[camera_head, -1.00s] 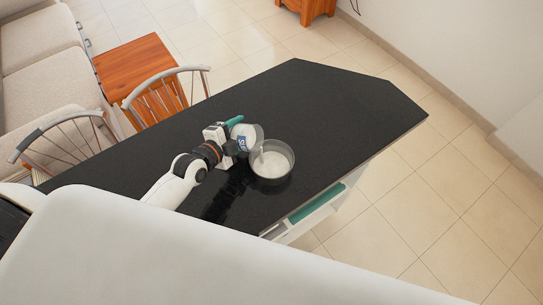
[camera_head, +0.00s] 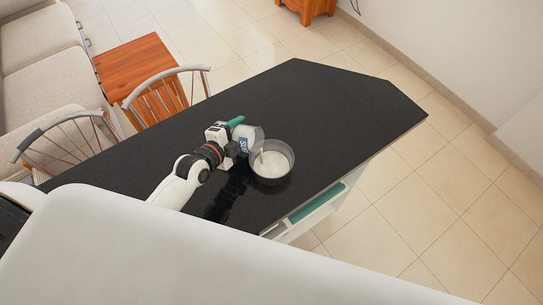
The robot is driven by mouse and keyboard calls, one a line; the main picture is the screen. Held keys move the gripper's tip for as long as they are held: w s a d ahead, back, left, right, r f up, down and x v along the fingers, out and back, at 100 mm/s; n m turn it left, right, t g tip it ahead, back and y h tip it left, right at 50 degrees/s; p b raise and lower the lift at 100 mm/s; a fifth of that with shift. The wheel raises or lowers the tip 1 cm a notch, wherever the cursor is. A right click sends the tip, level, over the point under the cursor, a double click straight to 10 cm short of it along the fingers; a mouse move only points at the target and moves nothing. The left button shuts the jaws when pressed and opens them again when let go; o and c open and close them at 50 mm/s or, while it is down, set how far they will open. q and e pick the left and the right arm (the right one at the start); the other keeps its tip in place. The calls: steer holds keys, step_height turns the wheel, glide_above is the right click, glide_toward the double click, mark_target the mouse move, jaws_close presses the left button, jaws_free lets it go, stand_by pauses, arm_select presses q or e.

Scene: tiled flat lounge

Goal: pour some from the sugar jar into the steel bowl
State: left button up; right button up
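The sugar jar (camera_head: 247,137) is a clear jar with a blue-lettered label and white contents. It is tilted with its mouth toward the steel bowl (camera_head: 288,171). White sugar (camera_head: 270,165) lies in the bowl, and a white streak shows between the jar's mouth and the bowl. My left gripper (camera_head: 238,136) comes in from the left and is shut on the jar; its teal fingertip shows beyond the jar, and the near finger is partly hidden. My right gripper is not in view.
The black counter (camera_head: 340,110) is clear to the right and behind the bowl. Its front edge drops to an open shelf with a teal item (camera_head: 316,203). Chairs (camera_head: 165,90) and a wooden table (camera_head: 132,65) stand beyond the left edge.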

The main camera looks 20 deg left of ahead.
mark_target(244, 131)
arm_select(q)
steer(key=shift+d+r+m+y+p, duration=0.4)
steer(key=shift+d+r+m+p, duration=0.35)
steer(key=shift+p, duration=0.9)
steer(key=shift+d+r+m+y+p, duration=0.25)
steer(key=shift+r+m+y+p, duration=0.25)
steer(key=shift+p, duration=0.65)
stand_by(1.6)
